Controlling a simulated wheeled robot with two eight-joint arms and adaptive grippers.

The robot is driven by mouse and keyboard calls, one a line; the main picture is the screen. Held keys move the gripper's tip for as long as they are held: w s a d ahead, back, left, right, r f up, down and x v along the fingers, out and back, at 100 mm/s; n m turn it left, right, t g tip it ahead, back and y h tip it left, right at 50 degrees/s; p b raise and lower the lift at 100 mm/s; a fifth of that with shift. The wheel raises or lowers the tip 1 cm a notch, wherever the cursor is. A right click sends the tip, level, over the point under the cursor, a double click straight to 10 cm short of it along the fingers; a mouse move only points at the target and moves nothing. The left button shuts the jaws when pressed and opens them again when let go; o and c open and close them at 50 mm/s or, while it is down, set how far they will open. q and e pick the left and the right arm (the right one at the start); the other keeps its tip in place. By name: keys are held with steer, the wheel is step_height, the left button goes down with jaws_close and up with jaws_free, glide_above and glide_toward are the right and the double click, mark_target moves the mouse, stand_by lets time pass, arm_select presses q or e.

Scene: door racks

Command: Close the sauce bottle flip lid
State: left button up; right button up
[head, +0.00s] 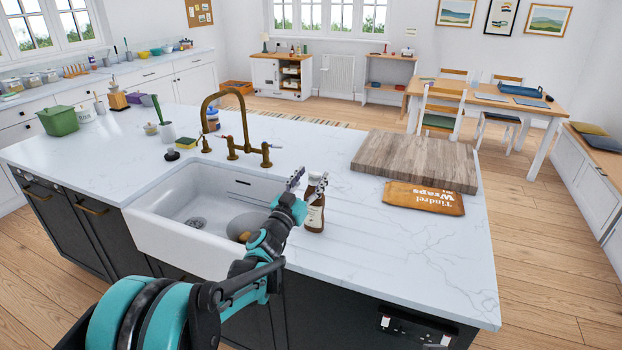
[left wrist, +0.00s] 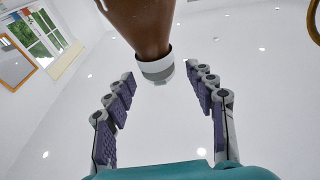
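The sauce bottle (head: 315,212) is brown with a pale label and stands upright on the island counter, just right of the sink. My left gripper (head: 309,182) is at the height of the bottle's top, with its fingers spread around or beside it. In the left wrist view the brown bottle neck (left wrist: 150,38) and its white cap (left wrist: 157,68) show at the top. The cap is near the gap between the two open, purple-padded fingers of the left gripper (left wrist: 160,77), which do not appear to touch it. I cannot tell how the flip lid stands. My right gripper is not in view.
The white sink (head: 160,235) and brass tap (head: 236,150) are left of the bottle. A wooden board (head: 418,160) and an orange-brown packet (head: 423,198) lie to the right. The counter's front right (head: 430,265) is clear.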

arm_select(q)
steer(key=v, duration=1.2)
